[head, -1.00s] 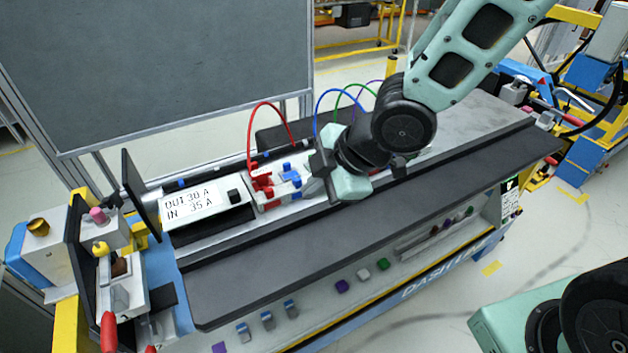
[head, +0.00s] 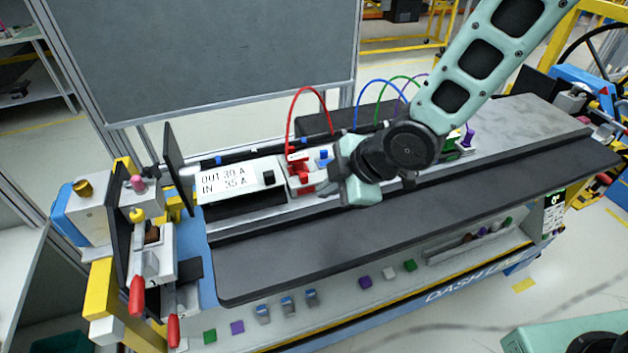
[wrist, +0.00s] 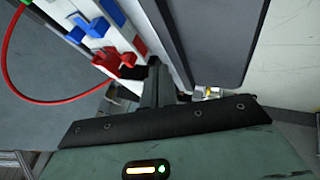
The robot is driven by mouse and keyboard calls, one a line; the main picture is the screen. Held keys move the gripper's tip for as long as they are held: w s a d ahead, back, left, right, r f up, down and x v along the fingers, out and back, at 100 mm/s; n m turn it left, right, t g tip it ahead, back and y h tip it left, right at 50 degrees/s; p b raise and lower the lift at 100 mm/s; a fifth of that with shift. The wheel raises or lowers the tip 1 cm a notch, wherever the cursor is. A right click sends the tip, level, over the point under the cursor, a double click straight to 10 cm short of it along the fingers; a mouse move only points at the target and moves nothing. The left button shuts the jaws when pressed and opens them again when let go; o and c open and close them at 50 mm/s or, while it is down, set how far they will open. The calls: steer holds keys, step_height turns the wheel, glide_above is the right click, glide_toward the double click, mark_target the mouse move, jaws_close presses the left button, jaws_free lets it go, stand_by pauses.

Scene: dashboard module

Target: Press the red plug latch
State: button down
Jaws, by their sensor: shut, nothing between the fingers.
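The red plug (head: 298,166) sits in the white connector block right of the display, with a red cable arching up from it. It also shows in the wrist view (wrist: 118,58), with a dark gap beside it. My gripper (head: 333,172) is shut and empty, just right of the red plug in the head view. In the wrist view its closed fingers (wrist: 156,82) point at the block's edge, close beside the red plug. I cannot tell whether they touch it. The latch itself is too small to make out clearly.
A blue plug (head: 323,156) is partly hidden behind my gripper; blue parts also show in the wrist view (wrist: 92,25). A dark ledge (head: 400,225) runs along the front. Red-handled clamps (head: 137,295) stand at the left.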

mark_target(303, 176)
steer(key=x, duration=0.3)
steer(key=shift+p, duration=0.35)
steer(key=w, duration=0.1)
steer(key=p, duration=0.1)
steer(key=w+p, duration=0.1)
steer(key=shift+w+a+r, duration=0.3)
steer(key=shift+w+a+f, duration=0.15)
steer(key=shift+w+a, duration=0.05)
steer(key=shift+w, duration=0.4)
